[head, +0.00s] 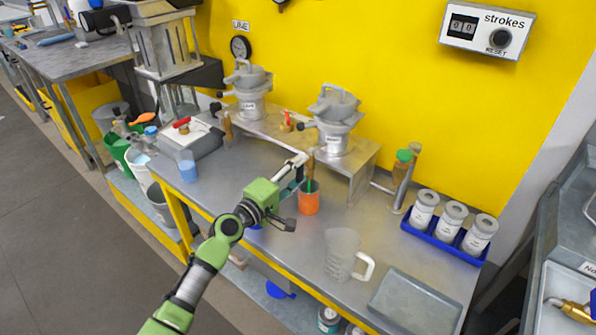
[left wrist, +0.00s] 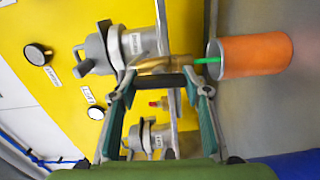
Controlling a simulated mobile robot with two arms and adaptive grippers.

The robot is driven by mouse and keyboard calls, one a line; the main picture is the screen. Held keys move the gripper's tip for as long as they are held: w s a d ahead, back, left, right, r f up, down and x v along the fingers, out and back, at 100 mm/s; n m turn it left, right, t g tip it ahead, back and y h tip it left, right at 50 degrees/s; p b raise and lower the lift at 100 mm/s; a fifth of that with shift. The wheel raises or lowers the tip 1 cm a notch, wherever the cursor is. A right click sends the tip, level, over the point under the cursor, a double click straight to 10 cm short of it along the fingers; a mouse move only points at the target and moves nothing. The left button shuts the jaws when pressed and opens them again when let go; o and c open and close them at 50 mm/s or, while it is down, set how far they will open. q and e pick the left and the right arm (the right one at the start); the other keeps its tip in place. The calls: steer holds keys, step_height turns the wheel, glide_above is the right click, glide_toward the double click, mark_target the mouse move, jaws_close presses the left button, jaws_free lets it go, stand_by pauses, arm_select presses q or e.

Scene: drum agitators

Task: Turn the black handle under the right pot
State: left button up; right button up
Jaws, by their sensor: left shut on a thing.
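The right pot (head: 333,135) is a grey metal vessel with a white label, on the raised metal stand. It also shows at the upper left of the left wrist view (left wrist: 128,44). A brass-coloured piece (head: 310,167) hangs under its front edge, above the orange cup (head: 309,203). My left gripper (head: 301,165) reaches under the right pot. In the left wrist view, the black handle (left wrist: 160,82) lies as a dark bar between its two fingertips, and the gripper is shut on it. In the head view the gripper largely hides the handle. My right gripper is not in view.
The left pot (head: 249,105) stands on the same stand. A clear measuring jug (head: 341,254) and a grey tray (head: 414,302) are near the front edge. A blue rack (head: 433,236) holds white jars at the right. A stroke counter (head: 486,30) is on the yellow wall.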

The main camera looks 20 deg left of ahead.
arm_select(q)
steer(key=shift+n, duration=0.5)
steer(key=o, duration=1.1)
steer(key=v, duration=1.2)
